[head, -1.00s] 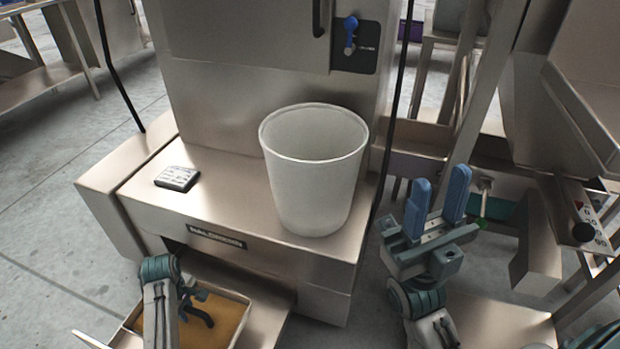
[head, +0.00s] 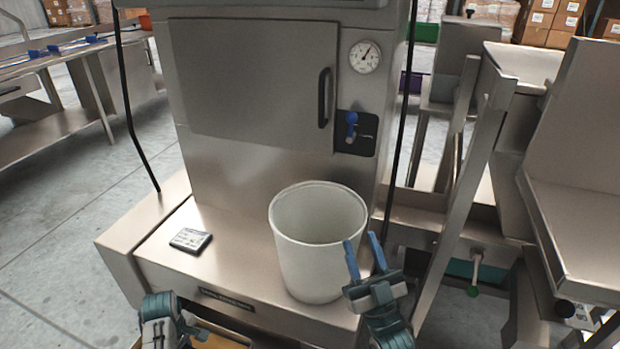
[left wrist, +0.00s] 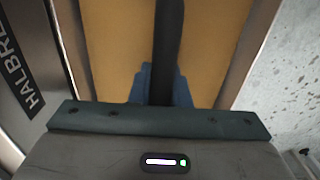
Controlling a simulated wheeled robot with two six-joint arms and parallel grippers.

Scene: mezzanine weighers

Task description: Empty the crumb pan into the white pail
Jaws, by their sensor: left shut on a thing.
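The crumb pan (left wrist: 252,50) shows in the left wrist view as a metal tray with a tan layer inside. In the head view only a strip of it shows at the bottom edge, below the machine's ledge. My left gripper (left wrist: 163,78) is shut on the pan's dark bar handle, its blue fingers on either side. The white pail (head: 318,262) stands upright on the ledge, and the visible part of its inside looks empty. My right gripper (head: 361,243) is open and empty at the pail's right side; I cannot tell whether it touches the pail.
A small dark block with a white label (head: 190,240) lies on the ledge left of the pail. The steel machine (head: 250,95) rises behind, with a door handle, a gauge and a blue lever (head: 351,124). Metal frames and a chute stand on the right. Floor is clear at left.

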